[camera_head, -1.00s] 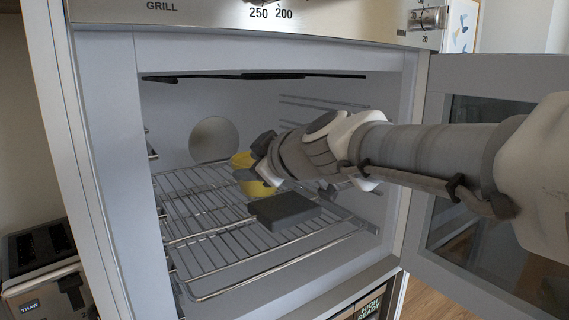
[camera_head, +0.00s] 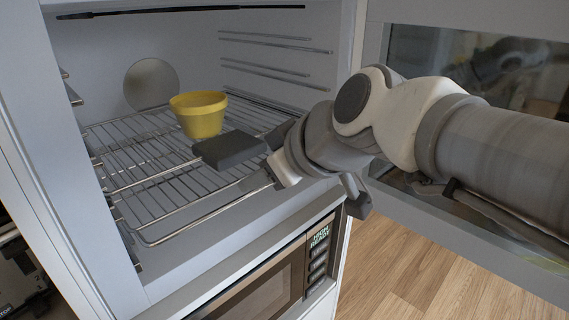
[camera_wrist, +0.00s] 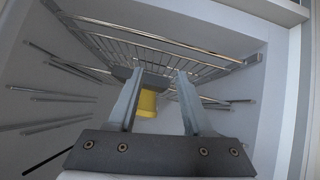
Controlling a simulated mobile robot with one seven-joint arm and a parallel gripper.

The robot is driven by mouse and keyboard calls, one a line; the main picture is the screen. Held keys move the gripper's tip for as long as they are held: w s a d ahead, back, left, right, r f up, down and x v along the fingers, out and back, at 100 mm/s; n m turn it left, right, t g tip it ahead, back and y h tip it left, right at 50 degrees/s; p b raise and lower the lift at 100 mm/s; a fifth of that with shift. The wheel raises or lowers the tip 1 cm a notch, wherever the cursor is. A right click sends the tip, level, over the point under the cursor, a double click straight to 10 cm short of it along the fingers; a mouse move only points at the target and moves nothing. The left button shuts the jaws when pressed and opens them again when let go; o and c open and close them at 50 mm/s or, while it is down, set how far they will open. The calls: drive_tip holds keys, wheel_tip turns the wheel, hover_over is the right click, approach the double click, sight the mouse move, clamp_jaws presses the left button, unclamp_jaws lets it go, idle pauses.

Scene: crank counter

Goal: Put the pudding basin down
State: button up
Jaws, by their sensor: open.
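The yellow pudding basin (camera_head: 199,115) stands upright on the oven's wire rack (camera_head: 135,160), towards the back. In the wrist view, which looks upside down, the basin (camera_wrist: 148,102) shows beyond and between the finger lines, partly hidden by a finger. My gripper (camera_head: 268,155) is at the front right of the oven opening, apart from the basin. In the wrist view my gripper's fingers (camera_wrist: 158,75) are spread, with nothing held between them.
A dark grey block (camera_head: 230,148) lies on the rack's front part, between my gripper and the basin. The oven door (camera_head: 470,235) is open at the right, close to my arm. Side rails (camera_head: 270,70) line the oven wall.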

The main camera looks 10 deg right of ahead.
drive_tip(key=s+d+f+m+g+h, duration=0.3)
drive_tip(key=s+d+f+m+h, duration=0.2)
drive_tip(key=s+d+f+m, duration=0.3)
drive_tip(key=s+d+f, duration=0.3)
drive_tip(key=shift+d+m, duration=0.2)
drive_tip(key=shift+m, duration=0.1)
wheel_tip(320, 180, up, 16)
drive_tip(key=p, duration=1.6)
drive_tip(key=shift+f, duration=0.1)
